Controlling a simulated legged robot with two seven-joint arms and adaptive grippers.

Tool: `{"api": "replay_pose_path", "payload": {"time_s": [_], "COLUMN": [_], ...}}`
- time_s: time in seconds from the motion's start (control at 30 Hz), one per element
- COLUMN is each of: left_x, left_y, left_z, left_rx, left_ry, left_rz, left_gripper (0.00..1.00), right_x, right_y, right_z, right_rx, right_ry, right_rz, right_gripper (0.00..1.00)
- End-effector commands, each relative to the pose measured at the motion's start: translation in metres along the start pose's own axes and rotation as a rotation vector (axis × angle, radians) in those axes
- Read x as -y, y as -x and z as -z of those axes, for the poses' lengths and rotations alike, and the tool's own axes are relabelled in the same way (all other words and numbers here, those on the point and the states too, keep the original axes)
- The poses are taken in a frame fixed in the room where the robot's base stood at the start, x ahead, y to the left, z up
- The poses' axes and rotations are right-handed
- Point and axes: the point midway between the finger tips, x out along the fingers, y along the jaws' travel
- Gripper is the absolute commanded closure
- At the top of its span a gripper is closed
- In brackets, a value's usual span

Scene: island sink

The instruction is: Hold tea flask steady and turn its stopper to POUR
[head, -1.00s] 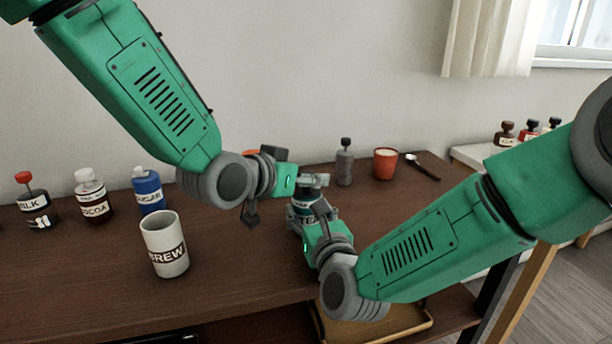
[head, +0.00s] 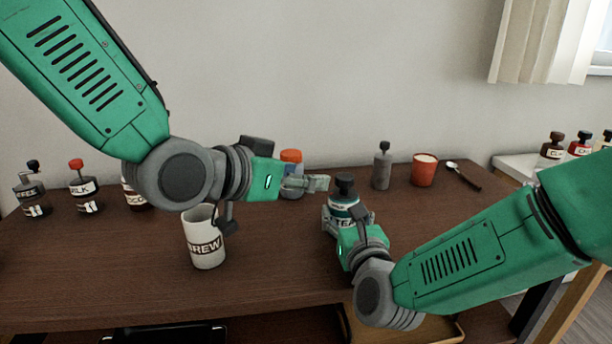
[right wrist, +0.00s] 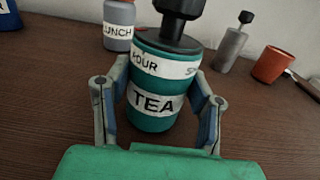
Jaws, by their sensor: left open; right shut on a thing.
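The tea flask (head: 343,209) is teal with white bands and stands upright on the brown table. In the right wrist view the flask (right wrist: 153,117) shows TEA below, POUR at the upper left and a word starting with S at the upper right. Its black stopper (head: 344,184) is on top, and it also shows in the right wrist view (right wrist: 181,8), cut off by the top edge. I cannot tell which word it points to. My right gripper (head: 348,222) is shut on the flask body, one finger on each side. My left gripper (head: 319,183) is open and empty, just left of the stopper.
A white BREW mug (head: 205,240) stands left, below my left wrist. A grey LUNCH flask with an orange top (head: 291,160) is behind my left gripper. Jars line the left.

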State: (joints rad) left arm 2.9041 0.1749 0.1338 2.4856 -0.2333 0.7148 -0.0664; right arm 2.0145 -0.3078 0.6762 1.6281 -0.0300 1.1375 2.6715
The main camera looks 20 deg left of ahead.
Motion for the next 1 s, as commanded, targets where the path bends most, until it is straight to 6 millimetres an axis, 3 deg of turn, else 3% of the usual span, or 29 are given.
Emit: {"api": "replay_pose_path", "payload": {"time_s": [0.17, 0.2, 0.23, 0.27, 0.67, 0.77, 1.0], "left_x": [0.000, 0.000, 0.000, 0.000, 0.000, 0.000, 0.000], "left_y": [0.000, 0.000, 0.000, 0.000, 0.000, 0.000, 0.000], "left_z": [0.000, 0.000, 0.000, 0.000, 0.000, 0.000, 0.000], "left_rx": [0.000, 0.000, 0.000, 0.000, 0.000, 0.000, 0.000], "left_ry": [0.000, 0.000, 0.000, 0.000, 0.000, 0.000, 0.000], "left_rz": [0.000, 0.000, 0.000, 0.000, 0.000, 0.000, 0.000], "left_gripper": [0.49, 0.49, 0.49, 0.49, 0.49, 0.49, 0.49], "right_x": [0.000, 0.000, 0.000, 0.000, 0.000, 0.001, 0.001], "right_y": [0.000, 0.000, 0.000, 0.000, 0.006, 0.019, 0.071], "right_z": [-0.001, -0.001, -0.001, -0.001, 0.001, 0.001, 0.002], "right_rx": [0.001, 0.001, 0.001, 0.001, -0.001, -0.003, -0.004], "right_ry": [0.000, 0.000, 0.000, 0.000, 0.000, -0.002, -0.004], "right_rz": [0.000, 0.000, 0.000, 0.000, 0.000, 0.001, 0.000], "right_gripper": [0.84, 0.42, 0.31, 0.28, 0.28, 0.28, 0.28]}}
